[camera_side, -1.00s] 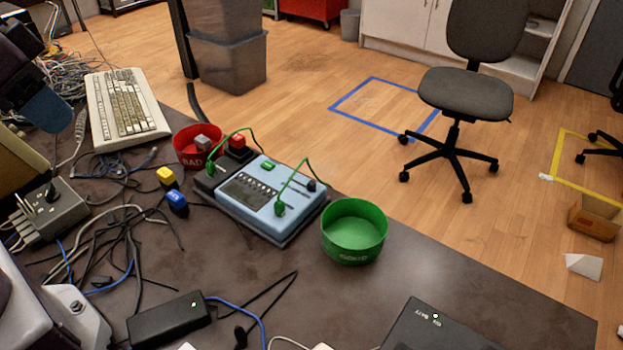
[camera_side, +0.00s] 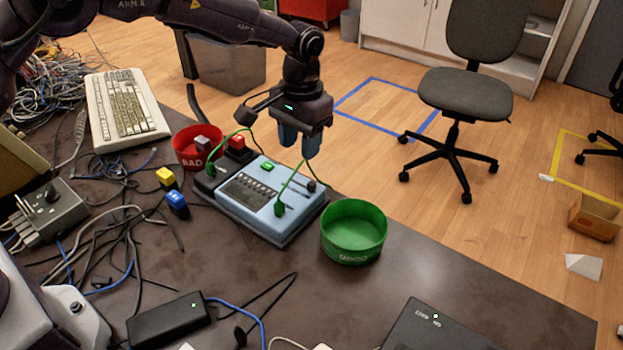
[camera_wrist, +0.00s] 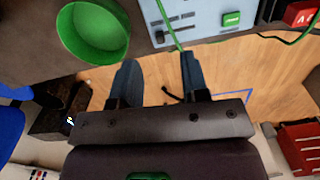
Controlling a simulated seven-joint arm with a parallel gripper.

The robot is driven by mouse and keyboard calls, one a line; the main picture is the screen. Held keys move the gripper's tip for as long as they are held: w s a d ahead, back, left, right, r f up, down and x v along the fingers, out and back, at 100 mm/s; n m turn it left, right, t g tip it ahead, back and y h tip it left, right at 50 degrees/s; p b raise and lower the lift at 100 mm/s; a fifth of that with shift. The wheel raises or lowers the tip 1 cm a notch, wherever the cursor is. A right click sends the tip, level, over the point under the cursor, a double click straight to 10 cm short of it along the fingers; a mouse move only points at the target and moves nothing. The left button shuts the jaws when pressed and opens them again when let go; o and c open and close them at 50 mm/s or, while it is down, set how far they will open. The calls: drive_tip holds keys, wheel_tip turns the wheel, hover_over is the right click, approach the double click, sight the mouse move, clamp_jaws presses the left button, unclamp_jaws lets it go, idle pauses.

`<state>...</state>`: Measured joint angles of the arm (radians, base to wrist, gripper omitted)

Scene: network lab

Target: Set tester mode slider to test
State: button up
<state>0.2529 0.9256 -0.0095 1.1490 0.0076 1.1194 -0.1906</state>
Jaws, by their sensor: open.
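The light-blue tester (camera_side: 268,201) sits on the dark table, with a green cable plugged into its face. Its slider (camera_side: 311,186) is a small dark knob at the far right corner; its exact setting is too small to tell. In the wrist view the tester (camera_wrist: 205,18) is at the top, with slots (camera_wrist: 175,22) on its face and a green button (camera_wrist: 231,19). My gripper (camera_side: 298,148) is open and empty above the tester's far edge, fingers pointing down. In the wrist view its fingers (camera_wrist: 158,72) are apart, with floor between them.
A green bin (camera_side: 354,232) stands right of the tester and a red BAD bin (camera_side: 190,160) behind it at left. Yellow (camera_side: 166,177) and blue (camera_side: 177,200) plugs and loose cables lie left of it. A green cable arches near my fingers.

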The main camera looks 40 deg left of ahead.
sight(311, 183)
drive_tip(key=shift+n+t, duration=0.3)
drive_tip(key=shift+n, duration=0.1)
drive_tip(key=f, duration=0.3)
drive_tip(key=w+f, duration=0.1)
drive_tip(key=f, duration=0.3)
drive_tip(key=w+f, duration=0.1)
drive_tip(key=f, duration=0.3)
drive_tip(key=shift+w+d, duration=0.25)
drive_tip(key=shift+d, duration=0.05)
drive_tip(key=shift+c, duration=0.4)
drive_tip(key=shift+r, duration=0.1)
clamp_jaws()
